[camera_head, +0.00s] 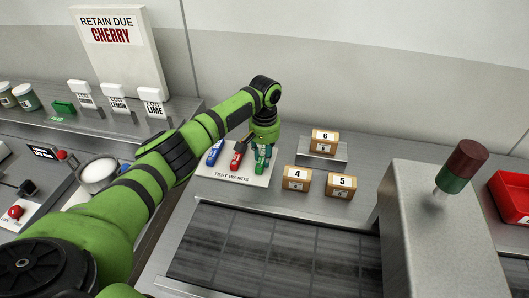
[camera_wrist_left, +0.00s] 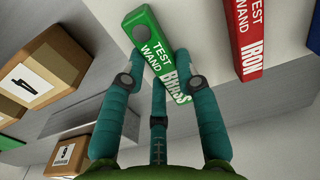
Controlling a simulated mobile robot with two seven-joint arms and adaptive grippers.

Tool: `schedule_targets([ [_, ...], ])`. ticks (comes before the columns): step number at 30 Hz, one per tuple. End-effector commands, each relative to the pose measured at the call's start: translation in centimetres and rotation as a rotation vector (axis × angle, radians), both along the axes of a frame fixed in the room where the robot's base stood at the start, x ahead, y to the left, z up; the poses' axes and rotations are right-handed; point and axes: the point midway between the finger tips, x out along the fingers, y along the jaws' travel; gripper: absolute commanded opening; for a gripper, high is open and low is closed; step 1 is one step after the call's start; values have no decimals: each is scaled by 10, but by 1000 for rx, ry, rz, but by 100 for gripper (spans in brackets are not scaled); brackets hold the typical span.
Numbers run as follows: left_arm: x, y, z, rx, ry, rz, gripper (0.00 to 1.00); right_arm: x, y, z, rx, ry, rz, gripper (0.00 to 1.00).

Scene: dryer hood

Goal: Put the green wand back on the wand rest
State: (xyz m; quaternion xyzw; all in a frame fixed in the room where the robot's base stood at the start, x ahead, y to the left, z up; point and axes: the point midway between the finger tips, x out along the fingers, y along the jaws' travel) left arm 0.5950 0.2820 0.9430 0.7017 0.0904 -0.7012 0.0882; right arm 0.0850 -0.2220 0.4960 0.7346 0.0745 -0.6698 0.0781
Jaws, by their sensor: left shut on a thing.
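The green wand (camera_head: 260,167), labelled TEST WAND BRASS, is at the right end of the white wand rest (camera_head: 207,171) in the head view. My left gripper (camera_head: 263,149) reaches down over it and is shut on it. In the left wrist view the green wand (camera_wrist_left: 160,58) lies between the teal fingers of the gripper (camera_wrist_left: 163,85). The red IRON wand (camera_wrist_left: 250,40) is beside it, apart from the fingers. I cannot tell whether the green wand touches the rest. My right gripper is not in view.
The blue wand (camera_head: 215,153) and red wand (camera_head: 238,157) lie on the rest. Boxes 4 (camera_head: 297,178), 5 (camera_head: 340,184) and 6 (camera_head: 324,139) stand to the right. A dark conveyor belt (camera_head: 270,250) is in front. A grey housing (camera_head: 430,215) stands at right.

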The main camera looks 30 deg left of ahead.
Motion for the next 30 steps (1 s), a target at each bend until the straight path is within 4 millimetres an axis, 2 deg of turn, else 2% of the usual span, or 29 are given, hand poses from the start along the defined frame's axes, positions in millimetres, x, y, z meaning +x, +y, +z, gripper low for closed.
schedule_targets([
  [7, 0, -1, -3, -1, 0, 0, 0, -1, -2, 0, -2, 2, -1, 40],
  [8, 0, -1, -3, -2, -1, 1, 35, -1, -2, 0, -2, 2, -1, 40],
  [9, 0, 0, -3, -2, -1, 1, 51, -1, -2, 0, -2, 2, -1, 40],
  [10, 0, 0, -3, -1, -1, 1, 55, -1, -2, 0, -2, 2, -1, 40],
  [19, 0, 0, -2, -1, 0, 1, 55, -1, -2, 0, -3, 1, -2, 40],
  [23, 1, 0, 5, -1, -1, 0, 55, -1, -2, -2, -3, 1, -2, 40],
  [26, 2, -1, 20, -2, -5, 0, 55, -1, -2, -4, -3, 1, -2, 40],
  [30, 2, 0, 50, -2, -6, 0, 55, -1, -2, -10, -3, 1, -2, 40],
])
